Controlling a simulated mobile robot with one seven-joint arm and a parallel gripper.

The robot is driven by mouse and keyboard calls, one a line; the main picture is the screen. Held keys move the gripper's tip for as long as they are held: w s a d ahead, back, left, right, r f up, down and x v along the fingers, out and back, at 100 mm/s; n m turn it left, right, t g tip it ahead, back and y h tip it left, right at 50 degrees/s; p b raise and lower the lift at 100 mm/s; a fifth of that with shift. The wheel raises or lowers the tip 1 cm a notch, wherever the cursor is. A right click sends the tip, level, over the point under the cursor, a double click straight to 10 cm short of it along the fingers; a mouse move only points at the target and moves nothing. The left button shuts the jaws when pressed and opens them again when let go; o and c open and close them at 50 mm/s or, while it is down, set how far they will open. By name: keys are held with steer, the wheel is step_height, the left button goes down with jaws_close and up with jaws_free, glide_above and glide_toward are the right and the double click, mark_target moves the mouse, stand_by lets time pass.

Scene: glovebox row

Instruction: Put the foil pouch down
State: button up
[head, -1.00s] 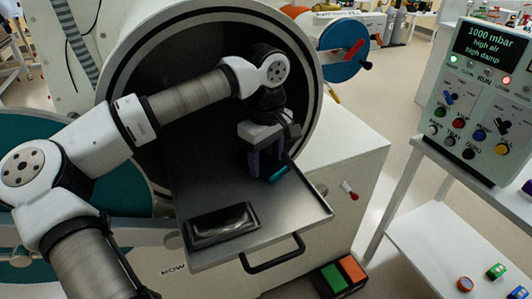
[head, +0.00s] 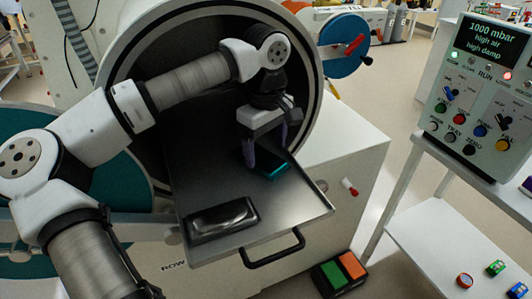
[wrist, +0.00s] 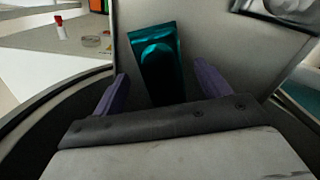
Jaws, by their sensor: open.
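A shiny teal foil pouch (head: 272,172) lies on the metal sliding tray (head: 290,208), toward its back right, by the mouth of the round chamber. My gripper (head: 266,158) is open just above it. In the wrist view the pouch (wrist: 158,58) lies between and beyond the two spread purple fingers of my gripper (wrist: 161,72), with gaps at both sides. A second pouch-like item, dark and glossy (head: 222,218), lies at the tray's front left; part of it shows in the wrist view (wrist: 285,10).
The round chamber opening (head: 190,120) surrounds the tray's back. The tray has a black handle (head: 272,250) in front. A control panel (head: 475,100) stands at the right, and a green and orange pedal (head: 340,270) is on the floor. The tray's right front is bare.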

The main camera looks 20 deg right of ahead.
mark_target(266, 159)
step_height(266, 159, up, 10)
steer(key=shift+b, duration=0.45)
stand_by(0.8)
